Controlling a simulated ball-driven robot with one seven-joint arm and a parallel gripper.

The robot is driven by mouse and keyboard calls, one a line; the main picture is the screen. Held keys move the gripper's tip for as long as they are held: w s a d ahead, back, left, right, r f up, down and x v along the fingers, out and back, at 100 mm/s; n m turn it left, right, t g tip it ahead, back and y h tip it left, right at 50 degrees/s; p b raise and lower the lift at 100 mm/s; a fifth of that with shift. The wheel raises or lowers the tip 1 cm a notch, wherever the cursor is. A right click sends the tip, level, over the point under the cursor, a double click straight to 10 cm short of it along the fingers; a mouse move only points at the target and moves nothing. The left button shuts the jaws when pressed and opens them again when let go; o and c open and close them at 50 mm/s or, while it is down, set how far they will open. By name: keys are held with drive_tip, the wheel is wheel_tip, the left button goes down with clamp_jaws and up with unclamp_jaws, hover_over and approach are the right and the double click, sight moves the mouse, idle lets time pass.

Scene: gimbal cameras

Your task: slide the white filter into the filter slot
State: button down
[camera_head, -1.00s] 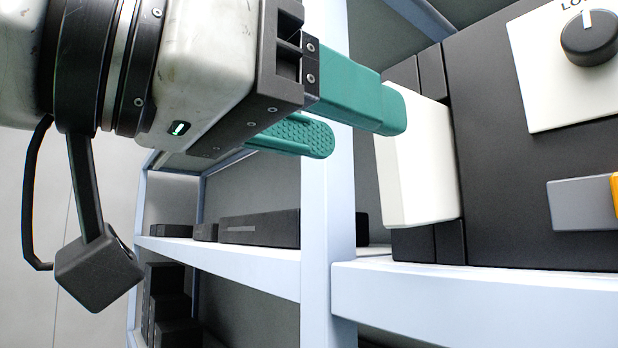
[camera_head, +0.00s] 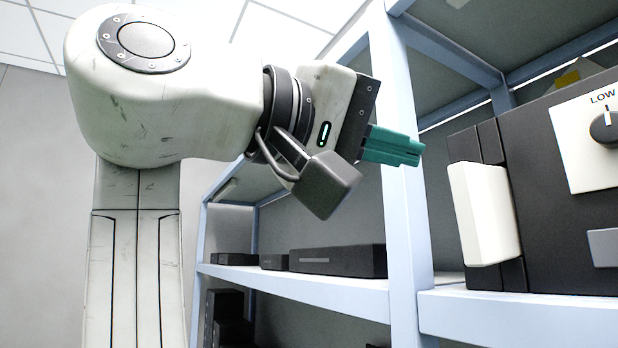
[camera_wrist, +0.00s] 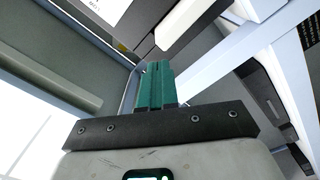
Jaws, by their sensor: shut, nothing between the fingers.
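The white filter (camera_head: 484,214) is a pale block on the left side of a dark machine (camera_head: 560,200) on the shelf. It sits against the side between dark frame strips, with its outer part standing out from the side. How deep it sits in the slot cannot be told. My gripper (camera_head: 420,154), with teal fingers, is shut and empty. It is to the left of the filter and higher, apart from it. In the wrist view the teal fingers (camera_wrist: 156,70) are together, and a white piece, likely the filter (camera_wrist: 178,24), shows beyond them.
A white dial panel (camera_head: 588,150) is on the machine's front. Dark boxes (camera_head: 338,260) lie on the left shelf.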

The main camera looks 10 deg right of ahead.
drive_tip(key=shift+b+x, duration=0.8)
drive_tip(key=shift+x, duration=1.55)
drive_tip(key=shift+w+d, duration=0.15)
drive_tip(key=shift+d, duration=0.35)
drive_tip(key=shift+x, duration=2.1)
drive_tip(key=shift+a, duration=0.1)
drive_tip(key=shift+a, duration=1.35)
drive_tip(key=b, duration=0.2)
approach(457, 164)
drive_tip(key=v, duration=0.3)
drive_tip(key=shift+w, duration=0.1)
